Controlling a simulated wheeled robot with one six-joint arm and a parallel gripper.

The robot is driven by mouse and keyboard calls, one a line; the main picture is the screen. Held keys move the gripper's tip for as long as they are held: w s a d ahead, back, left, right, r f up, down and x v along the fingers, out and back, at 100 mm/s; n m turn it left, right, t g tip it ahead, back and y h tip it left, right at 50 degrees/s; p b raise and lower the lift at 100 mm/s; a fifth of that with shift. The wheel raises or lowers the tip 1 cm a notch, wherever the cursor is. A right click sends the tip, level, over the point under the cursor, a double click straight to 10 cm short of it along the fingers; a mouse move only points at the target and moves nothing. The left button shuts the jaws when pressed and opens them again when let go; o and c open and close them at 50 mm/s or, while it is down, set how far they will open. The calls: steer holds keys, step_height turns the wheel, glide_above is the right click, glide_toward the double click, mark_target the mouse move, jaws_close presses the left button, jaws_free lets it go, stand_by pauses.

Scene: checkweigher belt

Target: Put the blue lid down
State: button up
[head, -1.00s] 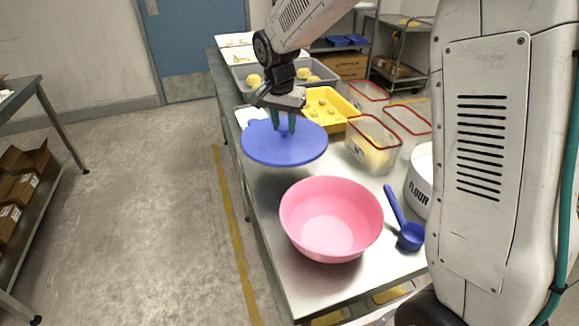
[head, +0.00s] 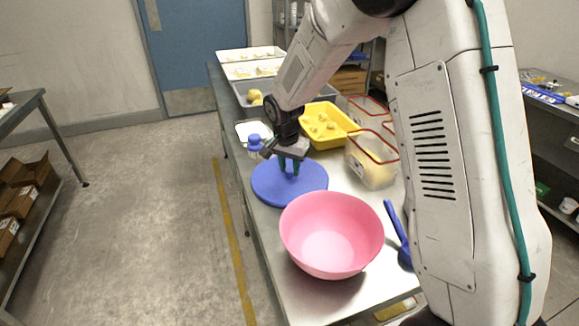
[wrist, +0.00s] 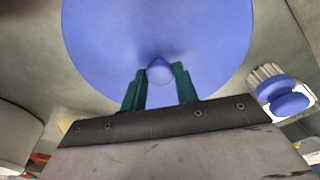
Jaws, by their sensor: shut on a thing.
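The round blue lid (head: 268,188) lies level beside the far side of the pink bowl (head: 332,235), low over the steel table. I cannot tell whether its underside touches the table. My gripper (head: 289,166) comes down from above with its green fingers shut on the lid's central knob. In the wrist view the fingers (wrist: 159,82) sit on either side of the knob, and the wide blue lid (wrist: 110,35) fills the top. The bowl is open and empty.
A blue-capped container (head: 255,142) stands close behind the lid at left, by a white tray (head: 243,126). A yellow tray (head: 343,117) and a red-rimmed clear box (head: 372,168) stand behind. A blue scoop (head: 396,224) lies right of the bowl, partly hidden by my arm.

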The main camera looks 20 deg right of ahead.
mark_target(287, 181)
steer(key=shift+f, duration=0.2)
steer(key=o, duration=1)
steer(key=shift+r, duration=0.15)
step_height(287, 181, up, 12)
steer(key=s+a, duration=0.1)
steer(key=s+d+r+n, duration=0.2)
steer(key=s+r, duration=0.5)
steer(key=s, duration=0.3)
steer(key=s+d+r+n+y, duration=0.1)
steer(key=s+n, duration=0.6)
steer(key=s, duration=2)
steer(key=shift+d, duration=0.6)
